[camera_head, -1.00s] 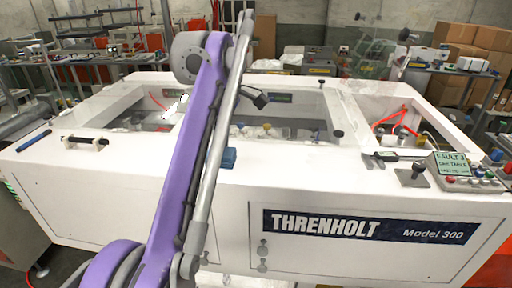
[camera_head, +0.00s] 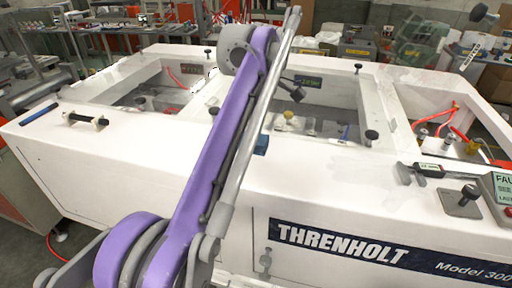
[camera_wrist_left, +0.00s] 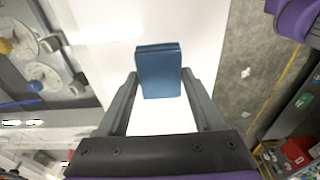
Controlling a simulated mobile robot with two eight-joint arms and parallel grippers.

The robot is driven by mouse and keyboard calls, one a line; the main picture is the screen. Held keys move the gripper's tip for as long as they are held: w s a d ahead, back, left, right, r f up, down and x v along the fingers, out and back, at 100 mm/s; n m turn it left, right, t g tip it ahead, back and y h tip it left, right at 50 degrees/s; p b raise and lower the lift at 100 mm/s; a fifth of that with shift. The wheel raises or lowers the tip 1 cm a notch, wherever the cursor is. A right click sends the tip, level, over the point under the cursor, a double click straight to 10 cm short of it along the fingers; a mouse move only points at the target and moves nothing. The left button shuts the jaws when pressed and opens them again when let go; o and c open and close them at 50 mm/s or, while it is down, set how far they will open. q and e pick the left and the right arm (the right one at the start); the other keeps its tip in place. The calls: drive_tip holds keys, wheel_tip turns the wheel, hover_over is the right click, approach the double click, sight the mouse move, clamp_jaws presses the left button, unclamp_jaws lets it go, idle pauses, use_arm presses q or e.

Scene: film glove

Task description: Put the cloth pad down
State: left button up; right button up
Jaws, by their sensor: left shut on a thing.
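The cloth pad (camera_wrist_left: 158,72) is a small, thick blue rectangle. In the left wrist view it sits between the fingertips of my left gripper (camera_wrist_left: 160,90), which is shut on it. White surface lies behind the pad; I cannot tell whether the pad touches it. In the head view a blue patch (camera_head: 262,144), which appears to be the pad, shows beside my purple arm at the white machine's front rim (camera_head: 330,178). My arm hides the left gripper there. My right gripper is in neither view.
The machine has open bays behind the front rim, with a yellow knob (camera_head: 289,116) and black knobs. A black-handled tool (camera_head: 85,120) and a blue rod (camera_head: 39,113) lie on the left rim. A control panel (camera_head: 499,190) stands at the right. The front rim has bare stretches.

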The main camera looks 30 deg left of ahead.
sight(258, 137)
use_arm(q)
drive_tip(key=f, duration=0.3)
drive_tip(key=shift+w+f+b, duration=0.25)
drive_tip(key=shift+w+b, duration=0.1)
drive_tip(key=shift+s, duration=0.25)
drive_tip(key=shift+w+f, duration=0.1)
drive_tip(key=shift+w, duration=0.05)
drive_tip(key=o, duration=0.8)
drive_tip(key=shift+w, duration=0.1)
drive_tip(key=o, duration=0.4)
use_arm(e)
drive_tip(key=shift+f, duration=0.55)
use_arm(q)
drive_tip(key=r+p, duration=0.1)
drive_tip(key=r, duration=0.3)
drive_tip(key=d+r+p, duration=0.1)
drive_tip(key=r, duration=0.3)
drive_tip(key=r+p, duration=0.1)
drive_tip(key=r, duration=0.3)
drive_tip(key=shift+w+d+r, duration=0.1)
drive_tip(key=shift+w+d, duration=0.1)
drive_tip(key=shift+d, duration=0.05)
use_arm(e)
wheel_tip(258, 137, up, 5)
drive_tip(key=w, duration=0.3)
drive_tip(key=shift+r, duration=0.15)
